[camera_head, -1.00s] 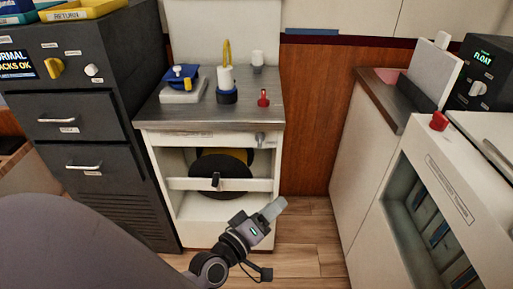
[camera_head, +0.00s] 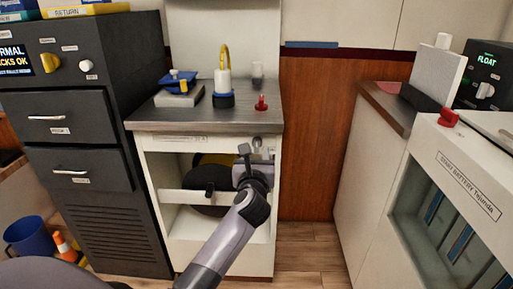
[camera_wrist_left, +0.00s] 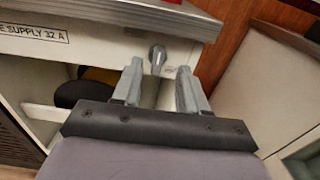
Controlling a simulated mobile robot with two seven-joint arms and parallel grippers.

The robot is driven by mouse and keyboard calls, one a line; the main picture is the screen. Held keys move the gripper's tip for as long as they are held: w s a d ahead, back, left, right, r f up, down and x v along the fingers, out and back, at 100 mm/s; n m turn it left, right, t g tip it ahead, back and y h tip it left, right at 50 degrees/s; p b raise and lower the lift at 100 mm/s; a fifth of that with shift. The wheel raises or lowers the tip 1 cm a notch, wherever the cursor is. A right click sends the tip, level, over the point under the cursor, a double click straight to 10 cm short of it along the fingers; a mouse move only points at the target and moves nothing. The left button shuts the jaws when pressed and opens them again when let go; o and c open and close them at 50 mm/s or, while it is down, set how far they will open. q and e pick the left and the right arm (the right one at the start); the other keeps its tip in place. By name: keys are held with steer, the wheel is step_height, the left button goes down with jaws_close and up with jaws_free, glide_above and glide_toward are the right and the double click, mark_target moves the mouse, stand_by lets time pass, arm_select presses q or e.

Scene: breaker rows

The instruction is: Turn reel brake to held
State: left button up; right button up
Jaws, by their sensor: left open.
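A grey lever (camera_head: 257,142) sits at the top right of the white cabinet's front, just under the metal counter. A black reel (camera_head: 203,172) with some yellow is inside the open cabinet, behind a white crossbar carrying a small black handle (camera_head: 210,188). I cannot tell by label which is the reel brake. My left gripper (camera_head: 255,154) is open in front of the grey lever; in the wrist view its fingers (camera_wrist_left: 158,76) stand either side of the lever's line, apparently not gripping it. My right gripper is out of view.
The metal counter (camera_head: 190,116) above holds a blue-and-yellow device (camera_head: 178,82), a white-and-blue cylinder (camera_head: 223,92) and a red knob (camera_head: 261,103). A dark drawer cabinet (camera_head: 85,145) stands left. A white unit (camera_head: 465,165) stands right. Floor between is clear.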

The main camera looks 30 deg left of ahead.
mark_target(256, 141)
arm_select(q)
steer(key=shift+b+x, duration=0.65)
steer(key=shift+x, duration=2.6)
jaws_close()
